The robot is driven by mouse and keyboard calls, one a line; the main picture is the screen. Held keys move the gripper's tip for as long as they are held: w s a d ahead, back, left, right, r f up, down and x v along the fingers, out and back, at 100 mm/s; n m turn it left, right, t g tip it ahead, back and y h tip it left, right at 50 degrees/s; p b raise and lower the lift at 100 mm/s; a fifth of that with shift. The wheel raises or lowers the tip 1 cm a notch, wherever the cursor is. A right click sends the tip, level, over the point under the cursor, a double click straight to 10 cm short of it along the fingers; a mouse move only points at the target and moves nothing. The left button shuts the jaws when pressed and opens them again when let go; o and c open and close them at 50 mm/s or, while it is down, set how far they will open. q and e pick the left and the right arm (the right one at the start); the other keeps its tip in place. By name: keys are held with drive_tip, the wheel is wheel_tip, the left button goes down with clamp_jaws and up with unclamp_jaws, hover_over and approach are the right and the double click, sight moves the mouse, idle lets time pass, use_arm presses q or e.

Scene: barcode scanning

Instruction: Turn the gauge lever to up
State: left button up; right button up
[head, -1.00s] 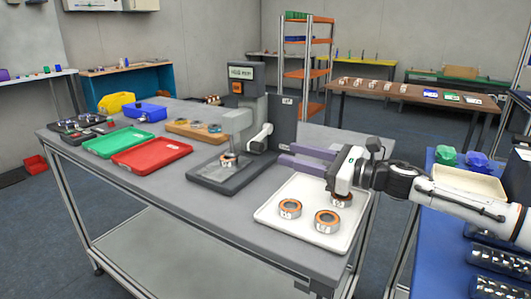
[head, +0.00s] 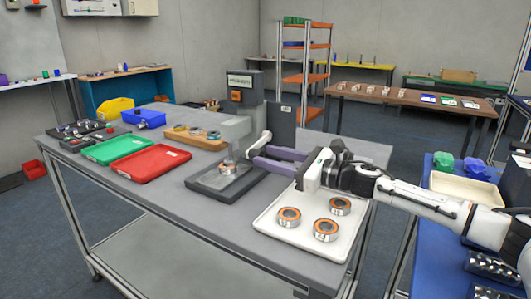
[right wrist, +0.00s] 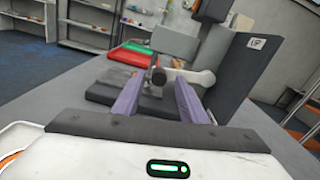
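The gauge (head: 243,95) is a dark grey machine with a small display, standing on the grey table. Its white lever (head: 262,142) shows on its right side, partly hidden behind my gripper. In the right wrist view the lever (right wrist: 200,77) runs left to a dark round knob (right wrist: 158,76). My right gripper (head: 252,156) has purple fingers spread apart, with the tips close to the lever. In the right wrist view the knob appears between the fingers; contact cannot be told. A ring part (head: 227,168) sits on the gauge base. My left gripper is not in view.
A white tray (head: 264,224) with orange-and-silver rings lies below my right gripper. Red (head: 150,163) and green (head: 117,147) trays lie to the left. A dark upright plate (head: 283,125) stands behind the lever. The table's front left is clear.

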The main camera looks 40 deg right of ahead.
drive_tip(key=shift+x, duration=0.85)
drive_tip(key=shift+a, duration=0.1)
clamp_jaws()
